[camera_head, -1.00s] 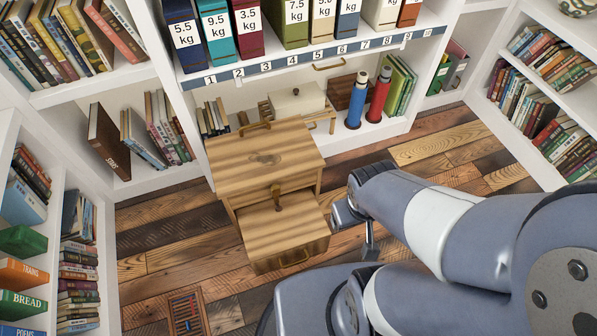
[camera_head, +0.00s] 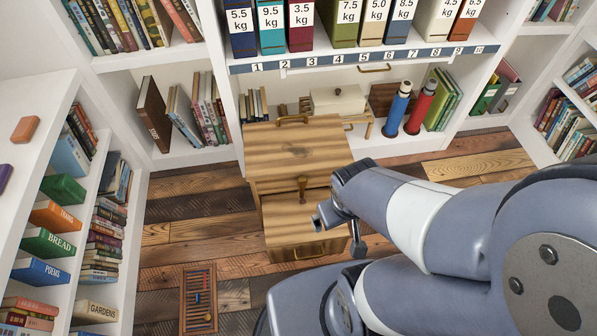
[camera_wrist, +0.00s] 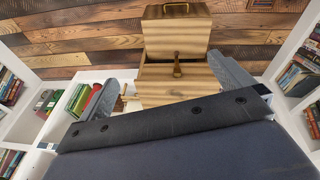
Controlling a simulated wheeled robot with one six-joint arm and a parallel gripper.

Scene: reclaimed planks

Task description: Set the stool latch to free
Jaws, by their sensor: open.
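The wooden step stool (camera_head: 298,146) stands on the plank floor, with a handle (camera_head: 292,120) on its higher top and a lower step (camera_head: 288,230) in front. Its small brown latch (camera_head: 302,188) is upright in the picture, at the joint between top block and step. My gripper (camera_head: 338,226) is open and empty, in front of the step's right side in the head view. In the wrist view, the stool (camera_wrist: 177,42) and latch (camera_wrist: 177,66) show between my spread fingers (camera_wrist: 163,86). The latch's lower end is small and hard to read.
White bookshelves surround the floor. A blue bottle (camera_head: 396,110) and a red bottle (camera_head: 421,108) stand on the low shelf behind. An abacus-like frame (camera_head: 198,298) lies on the floor at left. Clear planks (camera_head: 190,215) lie left of the stool.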

